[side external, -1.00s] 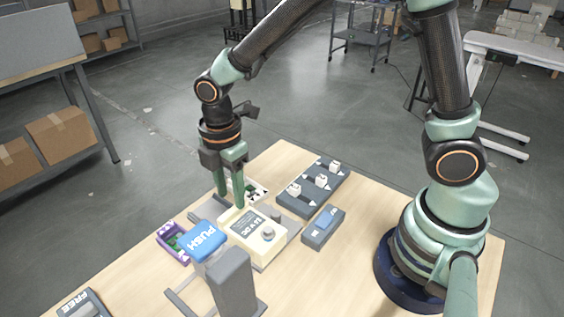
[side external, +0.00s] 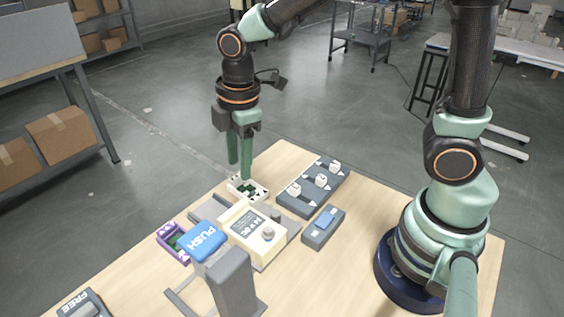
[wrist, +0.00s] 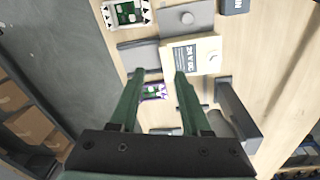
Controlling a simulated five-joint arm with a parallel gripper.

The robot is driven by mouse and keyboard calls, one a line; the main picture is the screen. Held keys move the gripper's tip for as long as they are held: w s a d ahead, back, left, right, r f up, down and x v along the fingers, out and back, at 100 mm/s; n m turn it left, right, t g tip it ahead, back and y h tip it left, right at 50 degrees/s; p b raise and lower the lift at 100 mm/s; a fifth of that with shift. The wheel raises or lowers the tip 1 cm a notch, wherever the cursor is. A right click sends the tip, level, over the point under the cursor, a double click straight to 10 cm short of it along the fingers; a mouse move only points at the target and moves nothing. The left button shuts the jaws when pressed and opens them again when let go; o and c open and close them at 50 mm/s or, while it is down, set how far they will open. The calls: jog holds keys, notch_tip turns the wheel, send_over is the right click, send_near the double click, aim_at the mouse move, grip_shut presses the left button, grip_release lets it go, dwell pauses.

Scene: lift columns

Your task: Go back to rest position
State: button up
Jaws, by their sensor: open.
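My gripper (side external: 240,168) is open and hangs with its fingers down above the far left edge of the wooden table. It is empty. In the wrist view its two green fingers (wrist: 158,75) are spread apart with nothing between them. In the side external view, the fingertips are just behind a white tray with a green board (side external: 248,190), which they partly overlap. That tray also shows at the top of the wrist view (wrist: 126,13).
A cream 24V DC box (side external: 258,240), a blue PUSH button (side external: 203,240), a grey post (side external: 233,283) and a purple tray (side external: 172,243) crowd the table's middle. A dark block with white knobs (side external: 313,187) and a blue-switch box (side external: 323,228) stand right.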

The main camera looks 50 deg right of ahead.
jog(key=s+d+r+m+t, duration=0.2)
jog(key=s+d+r+m, duration=0.1)
jog(key=m, duration=0.4)
jog(key=s+d+r+m+t, duration=0.2)
jog(key=s+d+r+m, duration=0.1)
jog(key=d+r+m, duration=0.3)
jog(key=shift+s+d+m+t, duration=0.3)
jog(key=shift+d+m, duration=0.6)
jog(key=shift+d, duration=0.4)
